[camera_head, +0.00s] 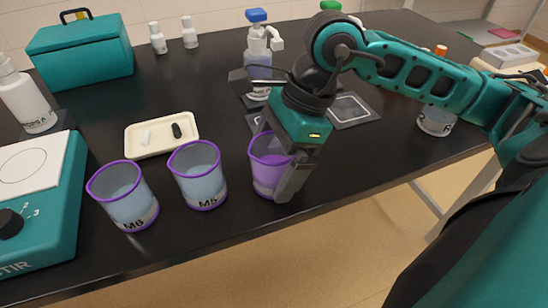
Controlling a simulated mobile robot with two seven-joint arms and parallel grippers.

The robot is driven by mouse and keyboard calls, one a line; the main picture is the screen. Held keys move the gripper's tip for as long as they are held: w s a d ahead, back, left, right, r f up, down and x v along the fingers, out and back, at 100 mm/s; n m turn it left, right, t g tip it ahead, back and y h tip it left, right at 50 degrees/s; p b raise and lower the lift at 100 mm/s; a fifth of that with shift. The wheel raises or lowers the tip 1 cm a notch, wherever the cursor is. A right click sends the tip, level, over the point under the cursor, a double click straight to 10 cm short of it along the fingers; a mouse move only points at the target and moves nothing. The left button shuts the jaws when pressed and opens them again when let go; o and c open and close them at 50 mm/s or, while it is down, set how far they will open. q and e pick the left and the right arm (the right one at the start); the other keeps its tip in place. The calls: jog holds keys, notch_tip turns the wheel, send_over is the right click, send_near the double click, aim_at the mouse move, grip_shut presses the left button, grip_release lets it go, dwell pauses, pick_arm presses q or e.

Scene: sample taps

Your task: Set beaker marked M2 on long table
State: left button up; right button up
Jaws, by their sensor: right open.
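A purple-rimmed beaker (266,170) with purple contents stands upright on the black table (225,240) near its front edge. No mark is readable on it, so I cannot tell whether it is M2. My right gripper (284,182) is open and points down at this beaker's right side, with one finger in front of its right wall. The other finger is hard to make out. To the left stand a beaker marked M5 (198,176) and a beaker marked M6 (125,197), both with pale blue contents. My left gripper is out of view.
A teal stirrer (62,215) stands at the left, with a white bottle (27,98) behind it. A cream tray (161,148) lies behind M5. A pump bottle (257,58) and dark mats (350,108) are further back. A clear vessel (437,118) stands at the right.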

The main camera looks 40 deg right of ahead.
pick_arm(q)
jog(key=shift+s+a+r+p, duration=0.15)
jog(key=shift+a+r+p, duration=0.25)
jog(key=shift+p, duration=0.35)
pick_arm(e)
jog(key=v, duration=1.2)
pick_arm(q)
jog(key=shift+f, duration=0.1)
pick_arm(e)
jog(key=shift+r, duration=0.1)
